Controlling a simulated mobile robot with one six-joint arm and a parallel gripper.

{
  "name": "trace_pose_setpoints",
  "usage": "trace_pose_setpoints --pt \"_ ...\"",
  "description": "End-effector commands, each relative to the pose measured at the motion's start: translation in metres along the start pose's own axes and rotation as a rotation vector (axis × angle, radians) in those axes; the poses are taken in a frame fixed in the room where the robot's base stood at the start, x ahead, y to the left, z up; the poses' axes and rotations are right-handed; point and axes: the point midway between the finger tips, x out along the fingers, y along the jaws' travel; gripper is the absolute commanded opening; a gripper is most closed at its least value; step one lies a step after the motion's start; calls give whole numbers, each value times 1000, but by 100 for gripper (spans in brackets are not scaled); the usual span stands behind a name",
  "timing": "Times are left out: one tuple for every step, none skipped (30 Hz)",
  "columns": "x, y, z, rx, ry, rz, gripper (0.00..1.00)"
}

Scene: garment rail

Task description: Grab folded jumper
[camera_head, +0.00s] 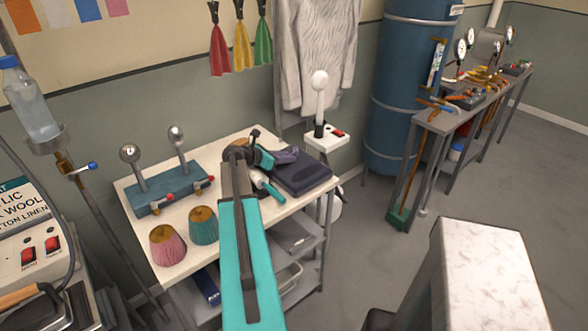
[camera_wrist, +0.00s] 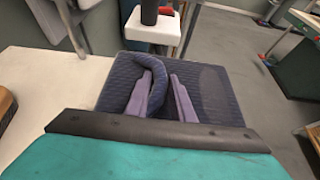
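The folded jumper (camera_wrist: 215,90) is dark blue-grey and ribbed. It lies flat on the right end of a white-topped table, and it also shows in the head view (camera_head: 304,179). My gripper (camera_wrist: 162,82) is over the jumper, its two purple-grey fingers pointing at the far side. A raised, rolled fold of the jumper (camera_wrist: 150,61) runs down between the fingers, which look closed on it. The rest of the jumper lies on the table top. In the head view my arm hides part of the table and the near edge of the jumper.
A white stand (camera_head: 326,138) with a ball-topped post is just behind the jumper. A pale garment (camera_head: 318,50) hangs behind.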

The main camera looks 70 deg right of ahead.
Motion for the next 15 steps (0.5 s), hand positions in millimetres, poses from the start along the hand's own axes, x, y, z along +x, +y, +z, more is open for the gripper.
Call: trace_pose_setpoints --pt "0 0 0 -1 0 -1 0" --pt "0 0 0 -1 0 -1 0" --pt "0 0 0 -1 0 -1 0" --pt "0 0 0 -1 0 -1 0" --pt "0 0 0 -1 0 -1 0" --pt "0 0 1 -2 -2 -1 0" --pt "0 0 1 -2 -2 -1 0" --pt "0 -1 1 -2 -2 -1 0" --pt "0 -1 1 -2 -2 -1 0" --pt "0 -1 1 -2 -2 -1 0" --pt "0 -1 1 -2 -2 -1 0" --pt "0 -1 1 -2 -2 -1 0" --pt "0 -1 1 -2 -2 -1 0" --pt "0 -1 1 -2 -2 -1 0" --pt "0 -1 2 -2 -2 -1 0"
